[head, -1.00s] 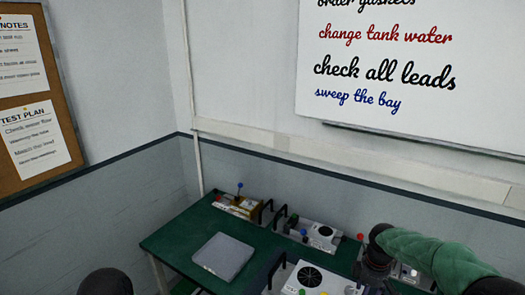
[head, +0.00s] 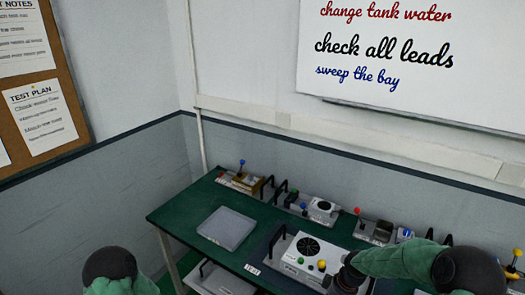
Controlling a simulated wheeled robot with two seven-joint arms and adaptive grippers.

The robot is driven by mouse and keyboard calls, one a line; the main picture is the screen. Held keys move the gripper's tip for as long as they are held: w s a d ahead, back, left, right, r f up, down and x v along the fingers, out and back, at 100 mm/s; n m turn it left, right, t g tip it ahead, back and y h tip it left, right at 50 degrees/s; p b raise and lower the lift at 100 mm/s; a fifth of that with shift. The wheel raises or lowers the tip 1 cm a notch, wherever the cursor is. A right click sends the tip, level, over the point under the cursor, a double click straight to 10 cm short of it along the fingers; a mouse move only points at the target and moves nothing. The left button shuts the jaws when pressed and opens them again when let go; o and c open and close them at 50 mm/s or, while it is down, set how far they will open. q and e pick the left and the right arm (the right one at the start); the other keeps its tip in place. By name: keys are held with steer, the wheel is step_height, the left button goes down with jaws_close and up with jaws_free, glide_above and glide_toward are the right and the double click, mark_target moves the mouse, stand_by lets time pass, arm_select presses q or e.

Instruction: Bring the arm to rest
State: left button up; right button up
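My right arm, in a green sleeve with black joints, comes in from the right over the front of the green bench (head: 175,215). The dark end of that arm, my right gripper (head: 348,277), is at the front right edge of the white fan unit (head: 290,262). Its fingers cannot be made out, and I cannot tell whether it touches the unit. A rounded black and green part of my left arm shows at the lower left; its gripper is out of view.
A flat grey tray (head: 227,228) lies on the bench. Along the back stand a brass-coloured unit with a blue-knobbed lever (head: 241,164), a white unit with a round vent (head: 321,206) and a red-knobbed unit (head: 375,231). A white box (head: 220,279) sits below the bench top.

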steer(key=s+a+f+m+y, duration=0.1)
steer(key=s+a+f+m, duration=0.5)
steer(key=s, duration=0.5)
steer(key=s+a+f+m+y, duration=0.1)
steer(key=s+a+f+m, duration=0.3)
steer(key=s+a+f, duration=0.45)
step_height(320, 180, down, 12)
steer(key=s+d+b, duration=0.1)
steer(key=b, duration=1.2)
steer(key=shift+s+d+f, duration=0.2)
steer(key=shift+s+d, duration=0.1)
steer(key=shift+s, duration=0.05)
